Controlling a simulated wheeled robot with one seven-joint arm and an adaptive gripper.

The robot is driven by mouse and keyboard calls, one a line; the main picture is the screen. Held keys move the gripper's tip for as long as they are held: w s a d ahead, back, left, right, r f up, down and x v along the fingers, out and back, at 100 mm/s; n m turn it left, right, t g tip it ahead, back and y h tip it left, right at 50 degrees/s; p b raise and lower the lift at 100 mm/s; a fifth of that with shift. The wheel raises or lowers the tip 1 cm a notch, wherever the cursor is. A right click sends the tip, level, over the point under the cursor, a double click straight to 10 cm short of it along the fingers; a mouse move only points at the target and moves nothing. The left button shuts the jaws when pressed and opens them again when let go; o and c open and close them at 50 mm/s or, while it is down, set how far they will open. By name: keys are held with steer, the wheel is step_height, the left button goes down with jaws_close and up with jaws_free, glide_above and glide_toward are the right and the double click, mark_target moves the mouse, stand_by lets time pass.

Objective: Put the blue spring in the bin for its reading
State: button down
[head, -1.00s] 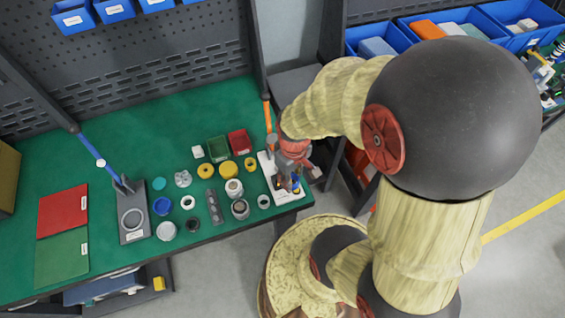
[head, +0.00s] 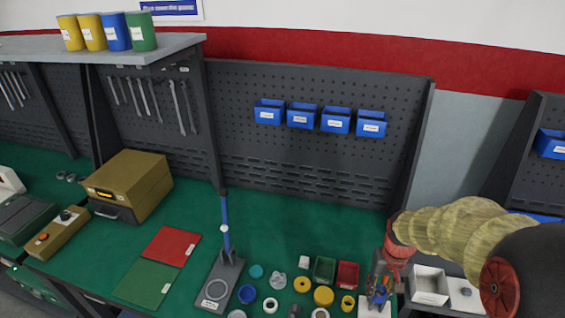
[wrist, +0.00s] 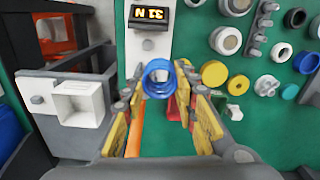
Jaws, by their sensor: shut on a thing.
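The blue spring (wrist: 158,78) shows as a blue ring held between the fingertips of my gripper (wrist: 160,88) in the wrist view. In the head view my gripper (head: 380,284) points down at the right end of the green bench, with blue at its tip. A white tester plate (head: 372,309) lies beneath it. Its dark display (wrist: 152,17) appears to read 31 N. A small green bin (head: 325,268) and a small red bin (head: 347,274) stand just left of my gripper. My fingers hide part of both in the wrist view.
Rings, discs and caps, including a yellow disc (head: 323,296), crowd the bench left of my gripper. A white open box (head: 429,288) stands to its right. A press with a blue lever (head: 226,225) stands further left. Blue bins (head: 336,121) hang on the pegboard.

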steer(key=shift+n, duration=0.9)
steer(key=w+a+f+b, duration=0.1)
steer(key=w+a+f, duration=0.3)
steer(key=w+f, duration=0.1)
steer(key=w+a+f+b, duration=0.1)
steer(key=w+a+f, duration=0.4)
steer(key=shift+w+a+f, duration=0.15)
steer(key=shift+a+f, duration=0.15)
steer(key=shift+f, duration=0.05)
